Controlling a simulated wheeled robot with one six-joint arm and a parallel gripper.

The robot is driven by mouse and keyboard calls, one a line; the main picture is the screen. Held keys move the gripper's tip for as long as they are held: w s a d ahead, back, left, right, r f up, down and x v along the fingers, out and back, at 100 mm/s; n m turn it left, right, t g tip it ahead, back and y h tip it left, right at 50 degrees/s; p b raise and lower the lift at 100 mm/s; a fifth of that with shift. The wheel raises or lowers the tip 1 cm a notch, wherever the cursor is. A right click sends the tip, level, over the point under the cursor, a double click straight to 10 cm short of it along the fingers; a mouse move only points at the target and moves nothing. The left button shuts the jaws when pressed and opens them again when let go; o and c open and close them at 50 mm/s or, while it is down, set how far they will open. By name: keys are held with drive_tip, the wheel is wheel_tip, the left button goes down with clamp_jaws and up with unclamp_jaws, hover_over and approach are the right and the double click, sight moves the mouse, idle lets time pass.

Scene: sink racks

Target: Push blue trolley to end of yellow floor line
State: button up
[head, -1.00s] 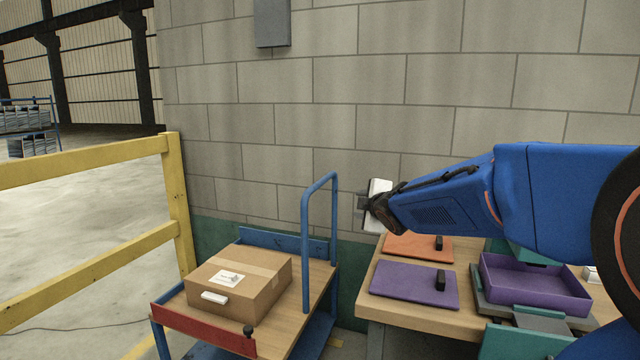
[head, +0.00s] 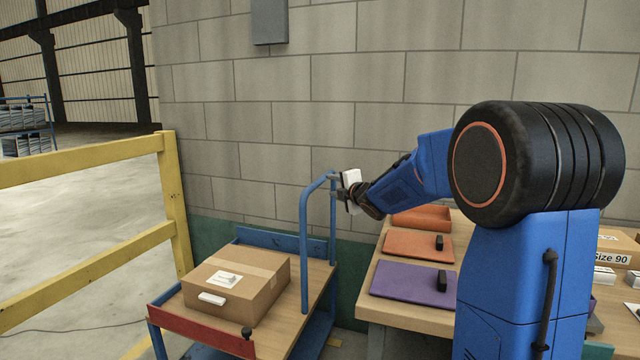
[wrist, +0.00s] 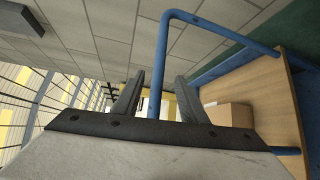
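The blue trolley (head: 305,245) stands by the block wall, with a wooden deck, a red front lip and an upright blue tube handle. A cardboard box (head: 238,283) lies on its deck. My gripper (head: 336,188) is at the upper part of the handle. In the wrist view its two dark fingers (wrist: 158,94) are apart, with a handle post (wrist: 158,75) showing between them; I cannot tell whether they touch it. A short piece of yellow floor line (head: 139,349) shows left of the trolley; its end is not visible.
A yellow guard rail (head: 90,160) stands left of the trolley. A wooden workbench (head: 410,313) with orange and purple lidded trays (head: 412,283) is close on the right. The wall is behind. Open concrete floor lies beyond the rail.

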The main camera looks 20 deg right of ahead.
sight(322, 182)
drive_tip(key=w, duration=0.3)
drive_tip(key=w+f, duration=0.1)
drive_tip(key=w, duration=0.3)
drive_tip(key=w+a, duration=0.1)
drive_tip(key=w, duration=0.3)
drive_tip(key=shift+w+a+f, duration=0.1)
drive_tip(key=shift+f, duration=0.15)
clamp_jaws()
